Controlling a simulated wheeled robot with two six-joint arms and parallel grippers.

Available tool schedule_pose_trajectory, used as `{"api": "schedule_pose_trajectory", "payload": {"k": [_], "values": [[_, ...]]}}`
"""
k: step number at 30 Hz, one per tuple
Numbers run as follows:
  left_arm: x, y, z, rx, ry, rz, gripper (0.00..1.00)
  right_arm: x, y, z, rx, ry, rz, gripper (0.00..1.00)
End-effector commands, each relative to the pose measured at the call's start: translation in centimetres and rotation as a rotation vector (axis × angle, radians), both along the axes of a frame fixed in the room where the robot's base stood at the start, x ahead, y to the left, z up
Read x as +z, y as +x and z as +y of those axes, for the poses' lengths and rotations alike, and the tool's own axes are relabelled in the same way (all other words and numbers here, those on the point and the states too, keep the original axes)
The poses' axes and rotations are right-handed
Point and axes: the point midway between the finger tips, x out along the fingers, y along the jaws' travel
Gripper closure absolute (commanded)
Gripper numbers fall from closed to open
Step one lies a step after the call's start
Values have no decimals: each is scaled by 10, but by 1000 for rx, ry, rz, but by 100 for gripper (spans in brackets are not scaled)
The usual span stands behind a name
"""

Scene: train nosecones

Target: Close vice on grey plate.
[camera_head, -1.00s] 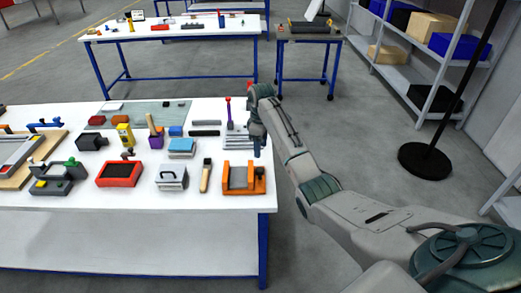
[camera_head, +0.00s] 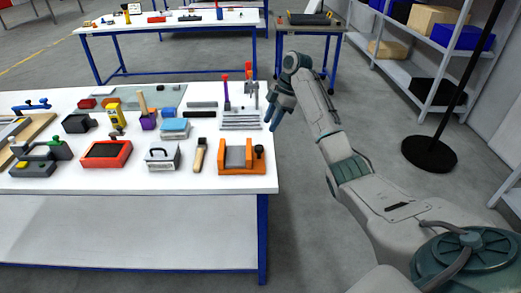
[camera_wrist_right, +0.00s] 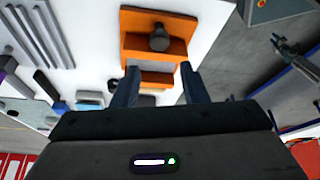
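The vice (camera_head: 220,168) is an orange block at the right front of the white table, with a dark round knob on its right side. A grey plate (camera_head: 236,157) lies between its orange jaws. My right gripper (camera_head: 274,118) hangs behind and right of the vice, near the table's right edge, not touching it. In the right wrist view the two fingers (camera_wrist_right: 160,78) are spread apart, and the vice (camera_wrist_right: 178,26) with its knob shows beyond them. A grey-teal gripper-like part (camera_wrist_right: 283,46), seemingly my left gripper, is small at the right edge there; its fingers are unclear.
A wooden-handled tool (camera_head: 199,155) and a grey block with a handle (camera_head: 162,156) stand left of the vice. A metal slotted part (camera_head: 241,119) with upright red and purple pieces stands behind it.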

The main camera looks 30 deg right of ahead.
Motion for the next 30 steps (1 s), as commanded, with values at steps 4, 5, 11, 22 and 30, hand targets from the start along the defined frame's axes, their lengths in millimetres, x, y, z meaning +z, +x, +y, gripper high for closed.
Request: {"api": "schedule_pose_trajectory", "payload": {"k": [4,5,11,22,30], "values": [[-22,4,0,0,0,-2,64,-25,2,8,-1,0,1,60],[-25,5,0,0,0,-3,64,-31,3,10,0,1,2,60],[-19,15,-1,-1,0,-14,64,-59,7,25,-3,0,4,60],[-16,5,0,-1,1,-5,64,-92,10,37,-3,-1,3,60],[-17,2,1,-1,1,2,64,-93,10,37,-4,-1,2,66]]}}
